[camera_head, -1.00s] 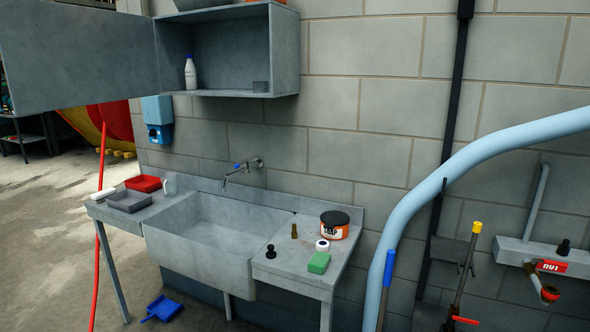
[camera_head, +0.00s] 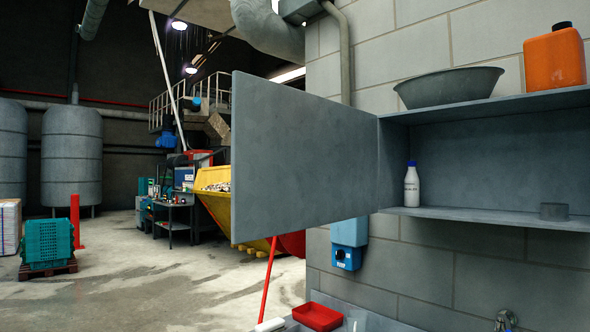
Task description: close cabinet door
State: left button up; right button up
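The grey cabinet door (camera_head: 304,160) stands wide open, swung out to the left from the left side of the wall cabinet (camera_head: 490,216). The cabinet's open front shows a white bottle (camera_head: 412,188) at its left and a small grey cup (camera_head: 554,211) further right on its bottom shelf. The right end of the cabinet is outside the picture. Neither of my grippers shows in the head view.
A grey bowl (camera_head: 449,88) and an orange canister (camera_head: 554,60) stand on top of the cabinet. A red tray (camera_head: 317,316) lies at the bottom edge. Open floor (camera_head: 150,290) spreads at the left.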

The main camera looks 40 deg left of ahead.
aim_at(300, 160)
jog(key=i+j, duration=0.1)
jog(key=j, duration=1.7)
jog(key=i+j, duration=0.15)
jog(key=j, duration=0.75)
jog(key=i+j, duration=0.25)
jog(key=i, duration=0.2)
jog(key=l+z, duration=0.05)
